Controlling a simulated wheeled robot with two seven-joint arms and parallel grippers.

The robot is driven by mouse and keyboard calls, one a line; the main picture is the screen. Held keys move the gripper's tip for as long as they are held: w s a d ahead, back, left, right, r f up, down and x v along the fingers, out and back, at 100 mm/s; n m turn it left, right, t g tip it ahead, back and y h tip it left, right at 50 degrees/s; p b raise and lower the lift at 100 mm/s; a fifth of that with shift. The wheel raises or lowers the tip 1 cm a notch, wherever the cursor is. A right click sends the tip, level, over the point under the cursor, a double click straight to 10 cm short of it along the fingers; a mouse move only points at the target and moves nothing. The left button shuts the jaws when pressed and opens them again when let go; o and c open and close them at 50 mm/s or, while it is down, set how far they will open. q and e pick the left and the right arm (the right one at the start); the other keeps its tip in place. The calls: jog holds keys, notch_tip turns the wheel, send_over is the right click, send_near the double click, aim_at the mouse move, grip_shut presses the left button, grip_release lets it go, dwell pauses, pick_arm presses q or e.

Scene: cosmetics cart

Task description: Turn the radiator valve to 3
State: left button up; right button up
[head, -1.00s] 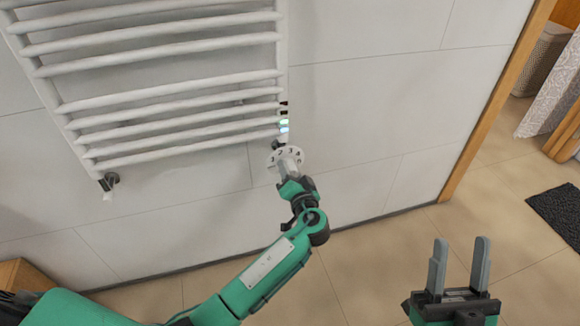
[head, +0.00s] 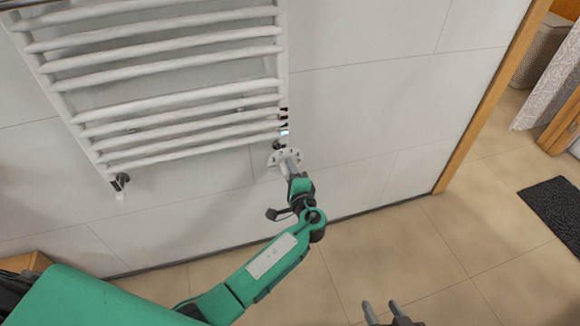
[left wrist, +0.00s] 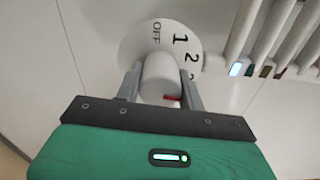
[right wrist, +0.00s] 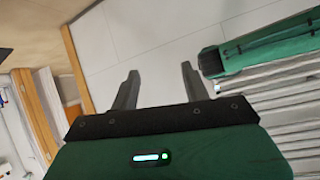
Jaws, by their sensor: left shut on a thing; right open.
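The radiator valve has a white round dial (head: 274,161) at the lower right corner of the towel radiator. In the left wrist view, the dial (left wrist: 130,42) shows OFF, 1, 2 and part of another figure. My left gripper (head: 291,166) is shut on the white knob (left wrist: 160,74), with one finger on each side. A red mark (left wrist: 172,97) shows on the knob near its lower right; the dial beside it is mostly hidden by finger and gripper. My right gripper (head: 381,309) is open and empty at the bottom edge, away from the valve.
The white towel radiator (head: 170,87) hangs on the tiled wall just above the valve. A wooden door frame (head: 490,100) and a dark mat (head: 560,212) are at the right. The floor (head: 400,255) in front of the wall is clear.

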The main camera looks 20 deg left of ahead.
pick_arm(q)
jog(key=shift+m+p, duration=0.65)
jog(key=shift+m, duration=0.45)
pick_arm(e)
jog(key=shift+s+d+g+h, duration=0.35)
jog(key=shift+d+g, duration=0.2)
jog(key=shift+d, duration=0.25)
jog(key=shift+s+d+g+h, duration=0.3)
jog(key=shift+d+g, duration=0.25)
jog(key=shift+d, duration=0.25)
pick_arm(q)
jog(key=shift+f, duration=0.1)
jog(key=o, duration=1)
jog(key=v, duration=1.4)
jog(key=shift+p, duration=0.3)
pick_arm(e)
jog(key=shift+s+d+r+g+h, duration=0.1)
jog(key=shift+d+r+g+h, duration=0.2)
jog(key=shift+d, duration=0.4)
